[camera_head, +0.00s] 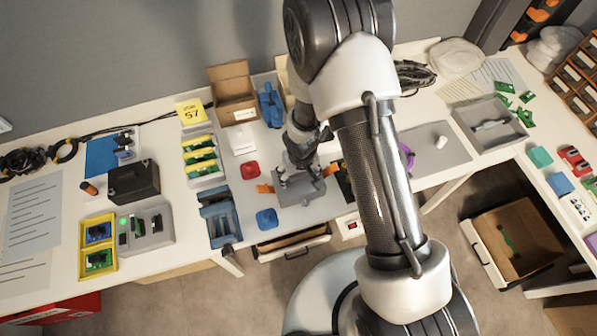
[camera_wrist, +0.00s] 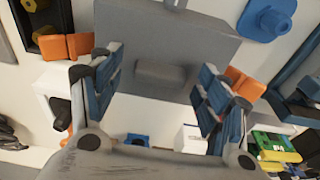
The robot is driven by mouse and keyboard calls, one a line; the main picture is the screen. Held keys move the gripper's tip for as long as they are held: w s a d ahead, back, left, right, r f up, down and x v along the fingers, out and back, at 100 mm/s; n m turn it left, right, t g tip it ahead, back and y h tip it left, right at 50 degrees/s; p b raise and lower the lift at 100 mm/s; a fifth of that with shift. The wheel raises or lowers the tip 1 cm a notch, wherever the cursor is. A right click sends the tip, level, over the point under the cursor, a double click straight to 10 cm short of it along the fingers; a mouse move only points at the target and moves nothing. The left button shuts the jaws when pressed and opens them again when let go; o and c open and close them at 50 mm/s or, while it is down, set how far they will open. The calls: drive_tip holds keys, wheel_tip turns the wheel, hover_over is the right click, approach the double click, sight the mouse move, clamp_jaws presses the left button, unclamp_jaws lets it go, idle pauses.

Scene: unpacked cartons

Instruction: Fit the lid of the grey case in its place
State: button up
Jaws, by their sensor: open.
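The grey case (camera_head: 303,192) stands on the white table near its front edge, with an orange latch (camera_head: 264,188) out to each side. In the wrist view a flat grey top (camera_wrist: 205,45) with a raised block-shaped grip (camera_wrist: 165,76) lies between the orange latches (camera_wrist: 66,47). It looks like the lid over the case; I cannot tell whether it sits fully down. My gripper (camera_wrist: 157,85) is open, its blue-padded fingers either side of the grip, apart from it. In the head view my gripper (camera_head: 298,172) is above the case and hides part of it.
A red piece (camera_head: 250,170) and a blue piece (camera_head: 267,219) lie left of the case. A blue bin (camera_head: 219,217) stands further left. An open cardboard box (camera_head: 233,95) is behind. A grey tray (camera_head: 465,118) stands at the right. An open drawer (camera_head: 290,247) juts out below.

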drive_tip(key=shift+r, duration=0.1)
wheel_tip(320, 180, up, 12)
drive_tip(key=s, duration=0.1)
drive_tip(key=shift+s+d, duration=0.25)
drive_tip(key=shift+s, duration=0.1)
idle(0.5)
drive_tip(key=s+d+r+m+t, duration=0.1)
drive_tip(key=s+d+r, duration=0.15)
drive_tip(key=r, duration=0.55)
drive_tip(key=s+d+r, duration=0.2)
drive_tip(key=d+r, duration=0.2)
drive_tip(key=r, duration=0.4)
drive_tip(key=s+d+r+m+t, duration=0.1)
drive_tip(key=s+d+r, duration=0.1)
drive_tip(key=s+r, duration=0.2)
drive_tip(key=s+d+r+m+b, duration=0.1)
drive_tip(key=s+d+r, duration=0.2)
drive_tip(key=s, duration=0.6)
wheel_tip(320, 180, up, 2)
drive_tip(key=shift+d+r+t, duration=0.1)
drive_tip(key=shift+d+t, duration=0.2)
drive_tip(key=shift+t, duration=0.1)
drive_tip(key=shift+c, duration=0.5)
